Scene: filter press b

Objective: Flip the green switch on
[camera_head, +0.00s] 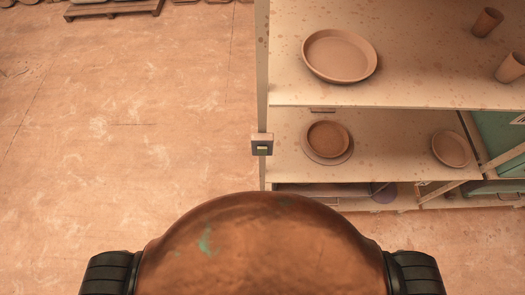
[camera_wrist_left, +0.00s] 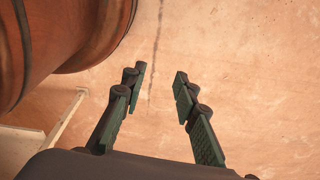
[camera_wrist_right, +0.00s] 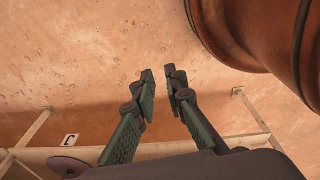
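The rocker's position is too small to tell. My left gripper (camera_wrist_left: 159,81) is open and empty, pointing down over bare floor in the left wrist view. My right gripper (camera_wrist_right: 159,82) is empty with its fingertips a small gap apart, over the floor beside the low frame of the shelf. Neither gripper shows in the head view, and both are away from the switch.
The shelf unit (camera_head: 400,97) stands at the right, with a large plate (camera_head: 340,55), a bowl (camera_head: 328,138), a small dish (camera_head: 452,149) and cups (camera_head: 487,22) on it. A pallet (camera_head: 113,8) lies far left. The floor (camera_head: 120,130) left of the shelf is clear.

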